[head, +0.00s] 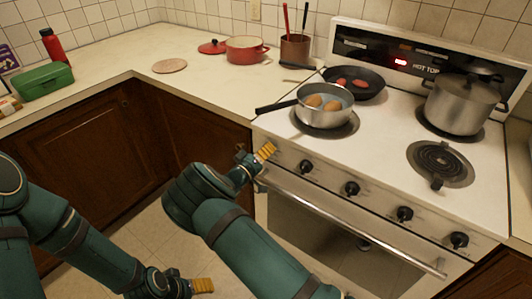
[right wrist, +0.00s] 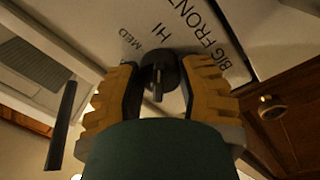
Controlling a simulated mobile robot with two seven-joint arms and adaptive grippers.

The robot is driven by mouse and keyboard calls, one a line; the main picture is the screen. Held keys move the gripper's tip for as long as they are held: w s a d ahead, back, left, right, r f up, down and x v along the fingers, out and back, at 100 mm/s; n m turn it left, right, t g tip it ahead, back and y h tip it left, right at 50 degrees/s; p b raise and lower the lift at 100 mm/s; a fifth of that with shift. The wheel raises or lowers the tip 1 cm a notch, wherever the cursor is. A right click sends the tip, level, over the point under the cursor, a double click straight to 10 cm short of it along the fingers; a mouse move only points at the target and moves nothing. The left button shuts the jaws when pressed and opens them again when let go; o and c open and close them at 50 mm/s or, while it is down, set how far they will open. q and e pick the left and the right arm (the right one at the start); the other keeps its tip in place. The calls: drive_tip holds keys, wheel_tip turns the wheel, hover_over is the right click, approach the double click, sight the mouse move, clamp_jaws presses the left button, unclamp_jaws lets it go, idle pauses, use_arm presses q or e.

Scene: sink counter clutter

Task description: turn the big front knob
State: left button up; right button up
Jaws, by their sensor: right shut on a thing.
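The big front knob (right wrist: 160,72) is dark and round with a raised grip. It sits on the white stove panel beside the printed words "BIG FRONT", "HI" and "MED". My right gripper (right wrist: 165,92) has its yellow fingers on both sides of this knob and is shut on it. In the head view my right gripper (head: 266,151) is at the left end of the stove's front panel, and the knob is hidden there. My left gripper (head: 202,286) is low over the floor, away from the stove; its finger gap does not show.
Other knobs (head: 352,188) line the panel above the oven handle (head: 350,232). A pan (head: 323,117) with brown food stands on the near left burner, its dark handle pointing left. A skillet (head: 372,88) and a pot (head: 458,110) stand behind. Open floor lies below.

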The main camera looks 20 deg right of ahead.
idle(0.4)
drive_tip(key=o, duration=1.2)
drive_tip(key=shift+w, duration=0.1)
drive_tip(key=shift+o, duration=0.2)
drive_tip(key=v, duration=1.2)
